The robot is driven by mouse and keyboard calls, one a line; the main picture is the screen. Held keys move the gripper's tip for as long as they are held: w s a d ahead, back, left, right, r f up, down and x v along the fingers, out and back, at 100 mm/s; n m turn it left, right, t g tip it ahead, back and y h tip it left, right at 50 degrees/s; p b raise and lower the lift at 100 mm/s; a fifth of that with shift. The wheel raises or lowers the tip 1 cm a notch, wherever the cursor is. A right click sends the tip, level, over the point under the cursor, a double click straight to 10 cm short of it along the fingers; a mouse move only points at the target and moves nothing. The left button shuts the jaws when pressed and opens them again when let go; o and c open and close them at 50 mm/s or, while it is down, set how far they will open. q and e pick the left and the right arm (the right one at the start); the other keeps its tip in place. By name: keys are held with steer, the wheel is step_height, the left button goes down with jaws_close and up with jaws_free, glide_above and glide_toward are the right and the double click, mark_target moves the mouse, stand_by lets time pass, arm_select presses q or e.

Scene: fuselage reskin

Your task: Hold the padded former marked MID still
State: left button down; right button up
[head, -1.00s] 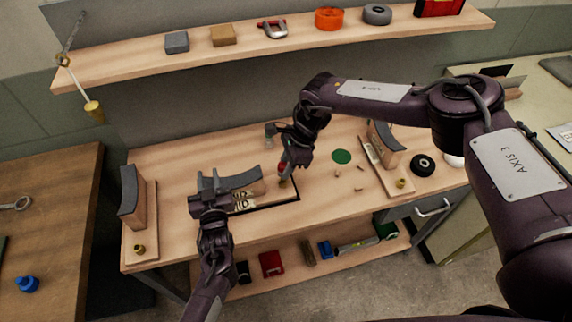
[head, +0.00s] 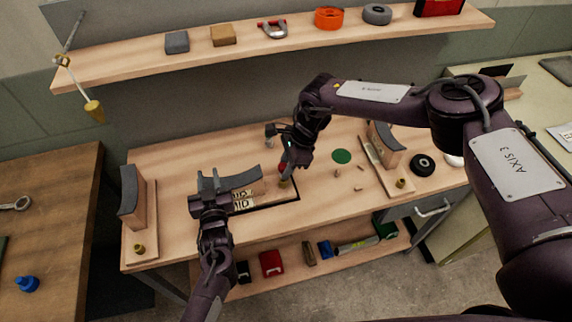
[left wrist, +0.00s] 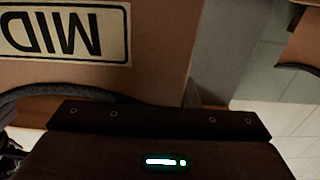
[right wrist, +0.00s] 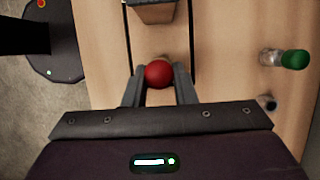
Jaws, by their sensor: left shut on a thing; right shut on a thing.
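The padded former marked MID (head: 247,180) stands at the middle of the bench, with a dark curved pad on top. Its MID label (left wrist: 62,33) shows upside down in the left wrist view. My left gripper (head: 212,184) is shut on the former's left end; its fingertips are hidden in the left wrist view. My right gripper (head: 286,163) is shut on a red ball knob (right wrist: 158,73) just right of the former. The knob sits between the two fingers in the right wrist view, and what lies under it is mostly hidden.
Padded formers stand on boards at the left (head: 133,195) and right (head: 385,142) of the bench. A shelf (head: 200,60) runs above the back.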

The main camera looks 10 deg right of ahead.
steer(key=shift+f, duration=1.45)
steer(key=o, duration=1.1)
steer(key=shift+r, duration=0.1)
steer(key=shift+v, duration=2.45)
arm_select(q)
steer(key=c, duration=1)
jaws_free()
steer(key=shift+c, duration=0.2)
